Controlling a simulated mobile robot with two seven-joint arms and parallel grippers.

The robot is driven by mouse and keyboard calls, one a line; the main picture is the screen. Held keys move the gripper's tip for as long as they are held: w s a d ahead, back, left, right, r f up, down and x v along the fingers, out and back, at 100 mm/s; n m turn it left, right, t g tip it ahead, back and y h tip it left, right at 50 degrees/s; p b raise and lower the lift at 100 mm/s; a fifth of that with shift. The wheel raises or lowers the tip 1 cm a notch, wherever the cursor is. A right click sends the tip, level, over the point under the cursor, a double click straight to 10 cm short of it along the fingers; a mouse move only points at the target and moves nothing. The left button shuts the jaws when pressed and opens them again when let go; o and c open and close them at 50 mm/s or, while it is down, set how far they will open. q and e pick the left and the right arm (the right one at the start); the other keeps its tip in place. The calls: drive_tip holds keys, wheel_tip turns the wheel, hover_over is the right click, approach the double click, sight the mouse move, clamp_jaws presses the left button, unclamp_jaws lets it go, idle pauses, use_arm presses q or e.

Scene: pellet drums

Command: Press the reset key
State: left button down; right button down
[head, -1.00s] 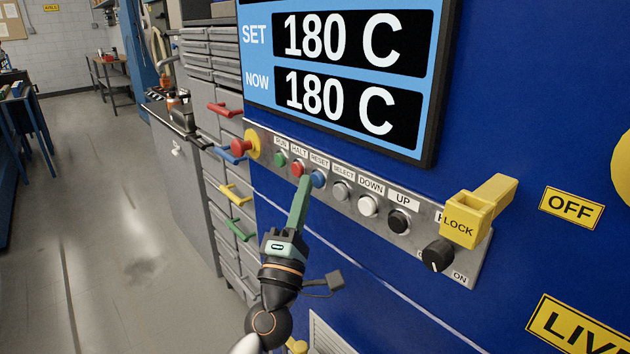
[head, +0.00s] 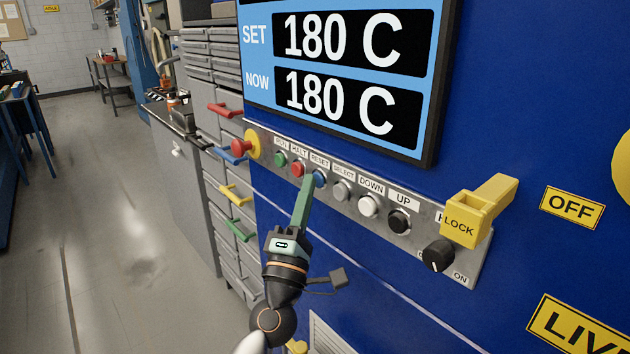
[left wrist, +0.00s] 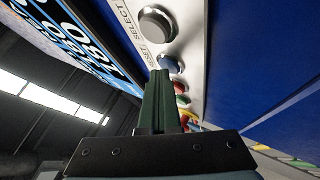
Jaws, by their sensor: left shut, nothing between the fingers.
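The reset key is a blue round button (head: 319,178) under the RESET label, in the row of keys on the metal strip of the blue machine. It also shows in the left wrist view (left wrist: 172,64), just beyond the fingertips. My left gripper (head: 308,182) is shut with nothing in it. Its green fingers point up at the blue key, with the tips at or very near its lower left edge. I cannot tell whether they touch. In the left wrist view my left gripper (left wrist: 159,76) partly covers the keys behind. My right gripper is not in view.
Beside the reset key are the red HALT key (head: 298,169) and the grey SELECT key (head: 341,190). A red stop knob on yellow (head: 245,146) is at the strip's left end. A yellow lock piece (head: 476,212) juts out at the right. The display (head: 345,70) reads 180 C twice.

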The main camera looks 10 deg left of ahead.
use_arm(q)
drive_tip(key=shift+s, duration=0.1)
drive_tip(key=shift+s+a+p, duration=0.3)
drive_tip(key=shift+s+a, duration=0.15)
drive_tip(key=shift+s, duration=0.1)
drive_tip(key=s+a, duration=0.1)
drive_tip(key=s, duration=0.1)
drive_tip(key=s+a+p, duration=0.1)
drive_tip(key=s+a, duration=0.1)
idle(0.4)
